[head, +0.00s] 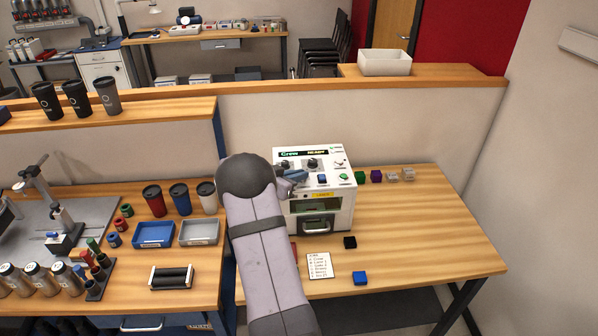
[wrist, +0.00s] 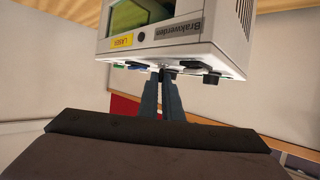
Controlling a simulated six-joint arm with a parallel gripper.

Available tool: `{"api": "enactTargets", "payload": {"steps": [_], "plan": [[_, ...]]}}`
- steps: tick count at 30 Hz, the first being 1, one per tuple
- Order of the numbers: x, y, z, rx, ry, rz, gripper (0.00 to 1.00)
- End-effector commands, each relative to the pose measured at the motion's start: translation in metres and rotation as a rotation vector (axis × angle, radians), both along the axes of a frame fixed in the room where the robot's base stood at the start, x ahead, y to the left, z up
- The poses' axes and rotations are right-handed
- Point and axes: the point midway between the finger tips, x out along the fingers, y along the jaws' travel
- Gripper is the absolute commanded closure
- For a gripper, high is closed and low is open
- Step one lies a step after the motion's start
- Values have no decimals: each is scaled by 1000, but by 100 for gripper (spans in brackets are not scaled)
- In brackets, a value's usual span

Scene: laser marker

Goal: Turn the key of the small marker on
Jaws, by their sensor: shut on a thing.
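The small marker (head: 323,217) is a white box on the right bench, with a sloped control panel and a lit strip reading READY. My gripper (head: 298,176) reaches its panel's left side from the left. In the wrist view the marker (wrist: 228,45) appears inverted, with a yellow label and a window. There my gripper's (wrist: 161,82) two fingers are close together at the panel edge, shut on a small part that looks like the key. The fingers mostly hide it, and I cannot tell which way it is turned.
Dark knobs and coloured buttons (head: 322,178) sit close to my gripper on the panel. Small coloured cubes (head: 376,176) stand right of the marker. A black cube (head: 350,242), a blue cube (head: 360,278) and a note card (head: 320,267) lie in front. The bench's right side is clear.

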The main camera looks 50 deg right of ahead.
Motion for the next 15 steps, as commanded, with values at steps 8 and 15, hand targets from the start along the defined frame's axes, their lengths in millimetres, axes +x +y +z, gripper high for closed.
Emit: {"api": "enactTargets", "payload": {"steps": [8,15], "plan": [[0,0,0,-1,-2,-6,100],[0,0,0,-1,-1,-6,76]]}}
